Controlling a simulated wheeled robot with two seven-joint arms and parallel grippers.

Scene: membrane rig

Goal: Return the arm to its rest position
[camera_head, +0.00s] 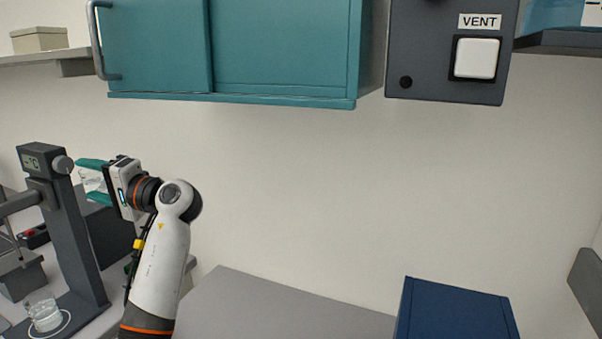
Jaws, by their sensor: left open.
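My left arm (163,262) rises from the lower left of the head view, white with orange rings, and bends left at its wrist. My left gripper (86,180) points left, with its teal fingers spread apart. It is close to the knob of the dark stand (80,245) with a °C display, in the picture. I cannot tell whether they touch. A pale patch shows between the fingers; I cannot tell what it is. My right gripper is out of view.
A teal cabinet (285,45) hangs above. A dark VENT panel (420,50) with a white button is at its right. A glass beaker (45,314) stands at the stand's foot. A blue box (455,312) and grey surface (270,310) lie low. The wall between is bare.

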